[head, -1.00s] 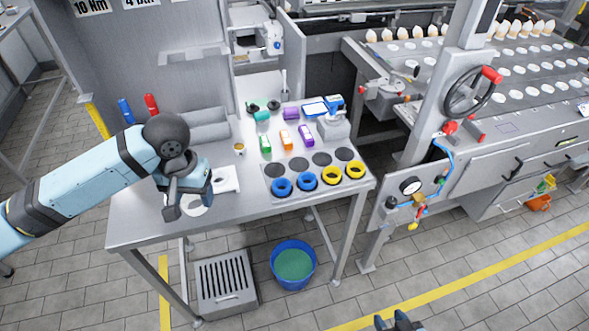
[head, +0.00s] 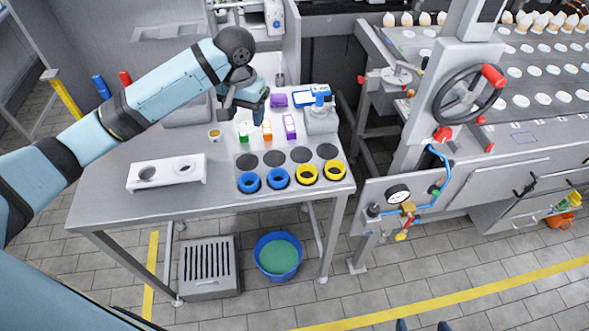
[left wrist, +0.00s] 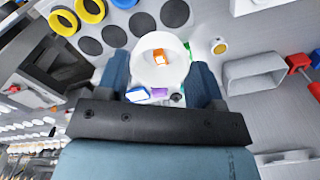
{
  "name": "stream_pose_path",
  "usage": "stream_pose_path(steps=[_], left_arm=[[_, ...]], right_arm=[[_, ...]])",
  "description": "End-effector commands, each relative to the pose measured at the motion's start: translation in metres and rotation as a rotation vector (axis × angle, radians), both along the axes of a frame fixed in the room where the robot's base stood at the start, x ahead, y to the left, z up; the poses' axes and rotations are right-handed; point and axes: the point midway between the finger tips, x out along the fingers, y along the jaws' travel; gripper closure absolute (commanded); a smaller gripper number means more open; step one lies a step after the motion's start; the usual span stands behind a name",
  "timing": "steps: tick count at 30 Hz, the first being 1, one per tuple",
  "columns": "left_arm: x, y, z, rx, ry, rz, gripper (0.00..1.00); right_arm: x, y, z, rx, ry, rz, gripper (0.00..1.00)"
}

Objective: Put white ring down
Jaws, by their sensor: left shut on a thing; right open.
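My left gripper (head: 243,112) is shut on the white ring (left wrist: 178,74). It holds the ring above the back part of the table, by the small coloured items. In the left wrist view the ring sits between the two fingers, and an orange item shows through its hole. In the head view the gripper mostly hides the ring. A white block (head: 165,179) with two empty holes stands at the table's left. A grey plate (head: 290,166) has several dark round spots in its back row. My right gripper (head: 421,326) is open and barely shows at the bottom edge.
Two blue rings (head: 249,190) and two yellow rings (head: 334,178) stand along the plate's front row. Green, orange (head: 267,137) and purple (head: 289,133) items lie behind it. A small cup (head: 214,136) and a grey device (head: 320,122) stand nearby.

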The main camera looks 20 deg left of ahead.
Motion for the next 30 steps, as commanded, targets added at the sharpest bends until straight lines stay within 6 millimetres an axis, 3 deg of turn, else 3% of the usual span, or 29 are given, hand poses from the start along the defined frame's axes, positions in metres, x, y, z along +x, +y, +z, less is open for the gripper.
stream_pose_path(steps=[3,7,11,21,25,30], left_arm=[[0.022,0.033,0.001,-0.009,0.008,0.011,0.52],[0.031,0.049,-0.001,-0.015,0.016,0.009,0.52],[0.031,0.051,-0.025,-0.015,0.02,0.007,0.52],[0.03,0.05,-0.115,-0.015,0.018,0.008,0.52],[0.031,0.051,-0.138,-0.015,0.016,0.007,0.52],[0.031,0.051,-0.151,-0.015,0.014,0.007,0.52]], right_arm=[[-0.001,0.002,-0.016,0.001,0.005,0.004,0.09],[-0.003,0.006,-0.019,0.005,0.01,0.01,0.09],[-0.004,0.008,-0.017,0.008,0.012,0.012,0.09],[-0.003,0.005,-0.012,0.006,0.008,0.007,0.09],[-0.002,0.003,-0.01,0.005,0.005,0.003,0.09],[-0.002,0.003,-0.01,0.005,0.004,0.003,0.09]])
